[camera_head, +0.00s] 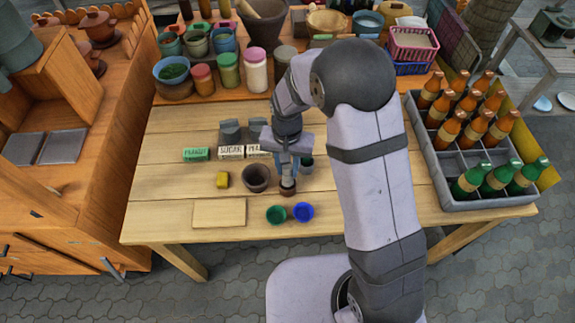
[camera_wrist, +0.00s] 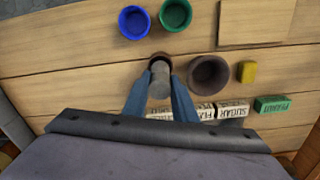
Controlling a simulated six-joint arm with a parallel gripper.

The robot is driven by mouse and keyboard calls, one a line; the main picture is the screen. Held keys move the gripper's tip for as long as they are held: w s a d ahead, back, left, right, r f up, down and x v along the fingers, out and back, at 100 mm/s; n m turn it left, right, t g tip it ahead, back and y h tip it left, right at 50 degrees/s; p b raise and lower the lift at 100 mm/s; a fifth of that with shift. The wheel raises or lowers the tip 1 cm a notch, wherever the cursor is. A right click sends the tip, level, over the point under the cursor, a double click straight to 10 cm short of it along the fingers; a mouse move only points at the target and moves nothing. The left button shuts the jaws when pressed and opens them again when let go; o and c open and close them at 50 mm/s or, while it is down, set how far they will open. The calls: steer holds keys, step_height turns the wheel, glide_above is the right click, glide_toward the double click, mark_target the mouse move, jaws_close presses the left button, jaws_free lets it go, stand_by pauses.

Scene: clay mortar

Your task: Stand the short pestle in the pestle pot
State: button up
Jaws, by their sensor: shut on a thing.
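My gripper (camera_head: 289,172) points down over the front middle of the table. In the wrist view its blue fingers (camera_wrist: 161,79) are shut on the short pestle (camera_wrist: 159,88), a grey rounded piece. The pestle's far end lines up with the mouth of a small brown pot, the pestle pot (camera_wrist: 160,56); I cannot tell how deep it sits inside. In the head view the pestle pot (camera_head: 287,189) is directly below my fingers, and the pestle is mostly hidden by them. The wider brown clay mortar (camera_head: 256,178) stands just left of the pot and looks empty.
A green cup (camera_head: 276,214) and a blue cup (camera_head: 303,212) stand in front. A yellow block (camera_head: 222,180) and a wooden board (camera_head: 219,213) are to the left. Labelled boxes (camera_head: 231,152) stand behind. A bottle crate (camera_head: 470,205) is at right.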

steer(key=shift+f+b, duration=0.9)
steer(key=shift+f, duration=0.75)
steer(key=o, duration=1.1)
steer(key=shift+r+b, duration=0.85)
steer(key=shift+r, duration=2.85)
